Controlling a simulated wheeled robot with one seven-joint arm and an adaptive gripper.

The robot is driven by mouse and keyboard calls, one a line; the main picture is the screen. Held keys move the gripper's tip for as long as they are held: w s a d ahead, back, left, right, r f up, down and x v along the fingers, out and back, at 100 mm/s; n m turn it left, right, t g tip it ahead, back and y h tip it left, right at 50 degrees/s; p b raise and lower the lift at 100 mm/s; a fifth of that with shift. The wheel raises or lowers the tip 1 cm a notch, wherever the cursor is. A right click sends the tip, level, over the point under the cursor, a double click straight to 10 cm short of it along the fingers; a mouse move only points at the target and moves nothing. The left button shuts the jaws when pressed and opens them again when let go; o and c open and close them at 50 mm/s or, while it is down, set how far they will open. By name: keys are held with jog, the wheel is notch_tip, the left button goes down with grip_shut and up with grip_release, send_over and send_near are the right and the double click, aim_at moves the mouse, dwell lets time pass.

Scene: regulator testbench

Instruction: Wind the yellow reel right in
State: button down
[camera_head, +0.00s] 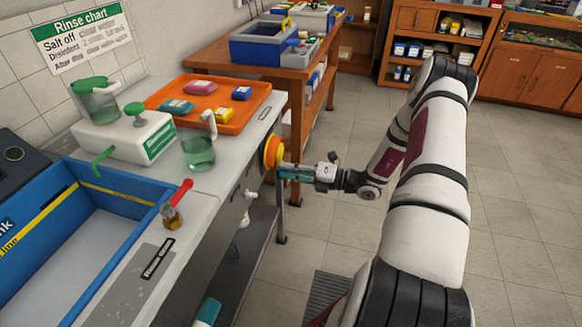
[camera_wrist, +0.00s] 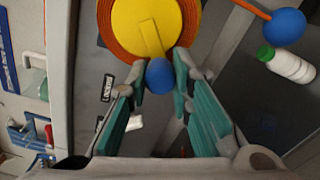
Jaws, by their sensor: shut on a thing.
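The yellow reel (camera_head: 271,152) is mounted on the front side of the bench and has an orange rim. In the wrist view the reel's yellow face (camera_wrist: 146,22) fills the top middle, with a pale yellow bar running down to a blue knob (camera_wrist: 159,76) at its lower edge. My gripper (camera_head: 284,173) is at the reel's lower right in the head view. In the wrist view its green-padded fingers (camera_wrist: 160,82) are shut on the blue knob. The knob's far side is hidden.
The bench (camera_head: 193,217) carries an orange tray (camera_head: 245,112), a dispenser, a beaker and a blue sink tub. A red-handled valve (camera_head: 173,212) stands by the tub. In the wrist view, another blue ball (camera_wrist: 285,27) on an orange rod and a white bottle (camera_wrist: 287,64) lie right. Floor right is open.

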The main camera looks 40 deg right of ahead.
jog(key=shift+s+a+r+m+p, duration=0.15)
jog(key=shift+r+m+p, duration=0.25)
jog(key=shift+m, duration=0.75)
jog(key=shift+s+a+r+m+p, duration=0.1)
jog(key=shift+r+m+p, duration=0.25)
jog(key=shift+m, duration=0.8)
jog(key=c, duration=1.4)
grip_release()
jog(key=v, duration=1.2)
